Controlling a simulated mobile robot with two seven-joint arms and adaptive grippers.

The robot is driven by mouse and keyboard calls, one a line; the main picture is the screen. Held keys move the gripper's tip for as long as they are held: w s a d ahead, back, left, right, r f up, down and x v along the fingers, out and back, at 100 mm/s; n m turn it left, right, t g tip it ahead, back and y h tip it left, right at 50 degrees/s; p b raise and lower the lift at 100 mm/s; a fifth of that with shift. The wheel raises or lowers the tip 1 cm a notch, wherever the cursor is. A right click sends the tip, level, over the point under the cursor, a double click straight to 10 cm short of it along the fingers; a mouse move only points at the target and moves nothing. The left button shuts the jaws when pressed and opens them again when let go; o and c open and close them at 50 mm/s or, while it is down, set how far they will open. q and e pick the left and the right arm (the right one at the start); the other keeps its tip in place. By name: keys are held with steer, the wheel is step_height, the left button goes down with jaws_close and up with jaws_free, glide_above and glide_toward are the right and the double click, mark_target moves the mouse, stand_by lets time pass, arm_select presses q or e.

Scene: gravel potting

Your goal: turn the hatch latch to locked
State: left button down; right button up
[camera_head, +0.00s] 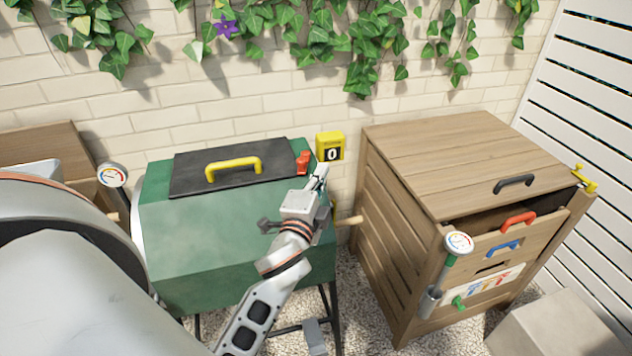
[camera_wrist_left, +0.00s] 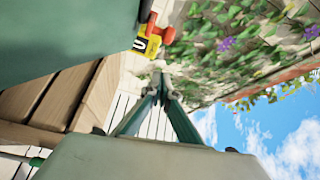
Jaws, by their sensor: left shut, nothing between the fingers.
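The red hatch latch (camera_head: 303,162) sits at the right end of the dark hatch lid (camera_head: 230,178), on top of the green drum (camera_head: 200,230). The lid lies flat and has a yellow handle (camera_head: 233,168). My left gripper (camera_head: 320,176) is shut and empty, just right of the latch and apart from it. In the left wrist view, the shut fingertips (camera_wrist_left: 160,72) are below the red latch (camera_wrist_left: 150,28), with a visible gap. Whether the latch stands at locked cannot be told. My right gripper is not in view.
A yellow counter (camera_head: 330,147) reading 0 stands behind my left gripper. A wooden cabinet (camera_head: 450,160) with coloured handles stands to the right. A gauge (camera_head: 112,175) is at the drum's left end. A brick wall with ivy closes off the back.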

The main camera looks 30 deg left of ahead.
mark_target(304, 159)
arm_select(q)
steer(key=x, duration=0.4)
steer(key=shift+a, duration=0.15)
steer(key=shift+s+a+f+p, duration=0.25)
steer(key=shift+s+a+p, duration=0.05)
steer(key=shift+s+a, duration=0.95)
steer(key=shift+a, duration=0.15)
steer(key=shift+a, duration=0.1)
